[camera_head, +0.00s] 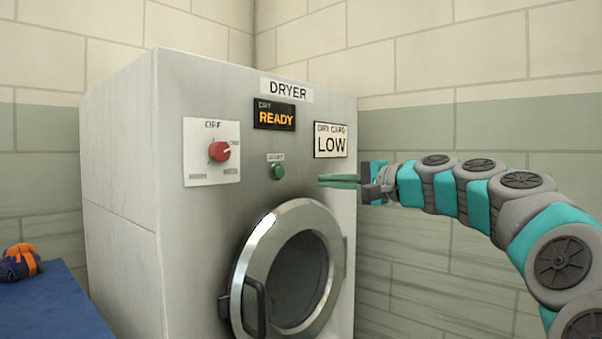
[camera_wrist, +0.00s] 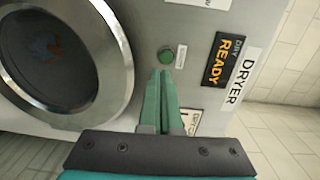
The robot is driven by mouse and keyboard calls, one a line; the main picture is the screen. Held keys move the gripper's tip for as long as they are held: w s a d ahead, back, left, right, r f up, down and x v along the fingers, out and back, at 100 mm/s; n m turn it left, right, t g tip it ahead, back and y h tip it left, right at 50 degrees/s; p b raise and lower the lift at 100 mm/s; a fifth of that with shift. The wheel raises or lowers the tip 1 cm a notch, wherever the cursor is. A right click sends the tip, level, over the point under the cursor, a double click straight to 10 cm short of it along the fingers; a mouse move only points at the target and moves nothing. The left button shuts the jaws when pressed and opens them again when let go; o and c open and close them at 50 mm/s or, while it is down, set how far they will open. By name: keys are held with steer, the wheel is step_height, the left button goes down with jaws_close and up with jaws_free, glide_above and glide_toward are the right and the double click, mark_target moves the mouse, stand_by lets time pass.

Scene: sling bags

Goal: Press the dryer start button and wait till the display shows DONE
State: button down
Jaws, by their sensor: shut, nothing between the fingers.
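The grey dryer (camera_head: 125,175) stands against the tiled wall. Its green start button (camera_head: 278,171) sits on the front panel above the round door; it also shows in the wrist view (camera_wrist: 166,56). The display (camera_head: 274,115) reads READY in orange, and it shows sideways in the wrist view (camera_wrist: 227,60). My gripper (camera_head: 320,181) is shut and empty, to the right of the button in the head view. In the wrist view its green fingertips (camera_wrist: 160,73) lie just below the button in the picture. Whether they touch the panel I cannot tell.
The round glass door (camera_head: 290,275) is shut, with a dark handle (camera_head: 254,308) at its left. A red dial (camera_head: 219,151) is at the panel's left and a LOW card (camera_head: 330,140) at its right. A blue surface (camera_head: 50,305) with an orange-and-blue bundle (camera_head: 19,262) is at far left.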

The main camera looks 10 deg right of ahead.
mark_target(281, 172)
steer(key=shift+w+d+r+t, duration=0.15)
steer(key=shift+d+r, duration=0.15)
steer(key=shift+d, duration=0.2)
steer(key=shift+w+d+r+t, duration=0.15)
steer(key=shift+d+r, duration=0.15)
steer(key=shift+d, duration=0.2)
steer(key=p+x, duration=0.1)
steer(key=x, duration=1.1)
steer(key=shift+w+a+f, duration=0.1)
steer(key=shift+w+a, duration=0.15)
steer(key=shift+w, duration=0.05)
steer(key=shift+w+a, duration=0.35)
steer(key=shift+w, duration=0.05)
